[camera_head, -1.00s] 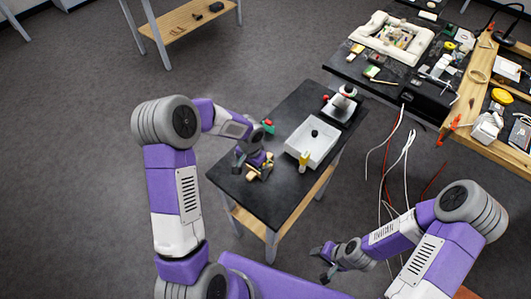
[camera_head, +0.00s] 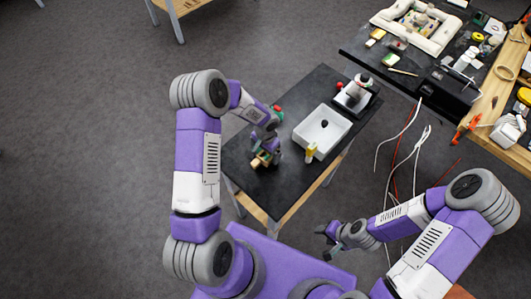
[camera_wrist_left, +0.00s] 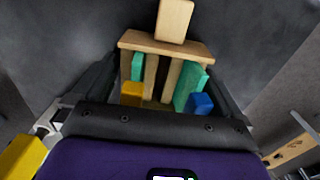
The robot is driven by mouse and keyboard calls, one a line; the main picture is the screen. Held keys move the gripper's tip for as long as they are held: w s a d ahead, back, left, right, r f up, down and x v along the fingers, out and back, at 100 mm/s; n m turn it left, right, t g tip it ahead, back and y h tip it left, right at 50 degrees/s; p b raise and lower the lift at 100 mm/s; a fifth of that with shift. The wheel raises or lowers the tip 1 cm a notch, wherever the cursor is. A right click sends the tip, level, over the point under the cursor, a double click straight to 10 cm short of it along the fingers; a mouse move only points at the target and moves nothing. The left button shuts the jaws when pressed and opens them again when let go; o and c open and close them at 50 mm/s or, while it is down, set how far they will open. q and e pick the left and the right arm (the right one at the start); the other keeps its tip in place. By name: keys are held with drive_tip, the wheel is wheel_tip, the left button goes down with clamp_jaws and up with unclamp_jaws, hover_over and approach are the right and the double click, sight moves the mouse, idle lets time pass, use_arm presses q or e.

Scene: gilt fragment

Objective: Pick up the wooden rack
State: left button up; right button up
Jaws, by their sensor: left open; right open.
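The wooden rack (camera_wrist_left: 166,46) is a pale wooden frame with slats, seen close up in the left wrist view. Green, yellow and blue pieces sit in or beside it. In the head view the rack (camera_head: 262,160) is small, near the left corner of the black table. My left gripper (camera_head: 266,152) is right over it, and its fingers (camera_wrist_left: 165,88) stand apart on both sides of the rack. Whether they touch it I cannot tell. My right gripper (camera_head: 326,243) is open and empty, off the table at the lower right.
The black table (camera_head: 240,145) also carries a white tray (camera_head: 322,131) with a dark object in it, a yellow bottle (camera_head: 311,151) and a scale-like device (camera_head: 354,95). A cluttered workbench (camera_head: 420,75) stands at the upper right. Cables hang between the tables.

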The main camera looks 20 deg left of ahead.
use_arm(q)
drive_tip(key=c, duration=0.9)
